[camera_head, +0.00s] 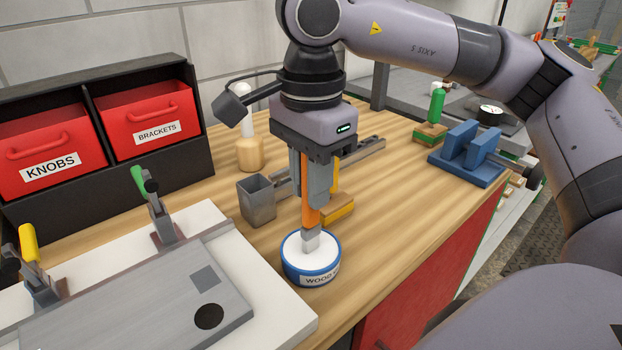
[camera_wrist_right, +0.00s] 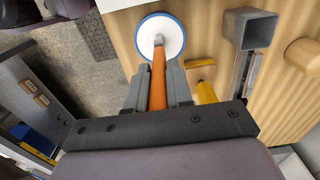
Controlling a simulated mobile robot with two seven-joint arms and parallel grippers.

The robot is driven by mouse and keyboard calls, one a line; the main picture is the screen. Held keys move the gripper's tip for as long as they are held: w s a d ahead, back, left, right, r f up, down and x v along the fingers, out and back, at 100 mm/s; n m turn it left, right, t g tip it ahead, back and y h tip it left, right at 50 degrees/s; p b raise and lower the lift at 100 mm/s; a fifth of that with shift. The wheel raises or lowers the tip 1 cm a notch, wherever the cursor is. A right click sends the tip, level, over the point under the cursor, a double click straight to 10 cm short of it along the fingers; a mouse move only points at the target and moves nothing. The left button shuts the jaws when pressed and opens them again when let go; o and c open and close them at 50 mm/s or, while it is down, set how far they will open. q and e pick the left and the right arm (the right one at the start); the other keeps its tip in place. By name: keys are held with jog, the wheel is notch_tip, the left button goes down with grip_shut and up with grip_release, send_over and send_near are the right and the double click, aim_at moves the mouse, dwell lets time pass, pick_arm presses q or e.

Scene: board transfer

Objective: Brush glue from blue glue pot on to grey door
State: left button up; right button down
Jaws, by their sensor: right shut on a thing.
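The blue glue pot (camera_head: 311,276), labelled "WOOD", stands near the front edge of the wooden bench, with white glue inside. My right gripper (camera_head: 316,200) is above the pot and shut on the orange handle of a brush (camera_head: 309,215). The brush points down, and its tip is at the white glue. The right wrist view also shows the pot (camera_wrist_right: 161,37) beyond the brush (camera_wrist_right: 158,80); how deep the tip sits is hidden. The grey door (camera_head: 150,295) lies flat on a white board at the lower left, with a dark round hole and a darker square patch. My left gripper is not in view.
Toggle clamps with green (camera_head: 139,180) and yellow (camera_head: 28,243) handles stand at the door's far edge. Red bins (camera_head: 150,118) stand at the left. A blue fixture (camera_head: 466,168) is at the right.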

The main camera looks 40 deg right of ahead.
dwell(0.3)
jog(key=shift+r+p, duration=2.45)
jog(key=shift+r, duration=1.05)
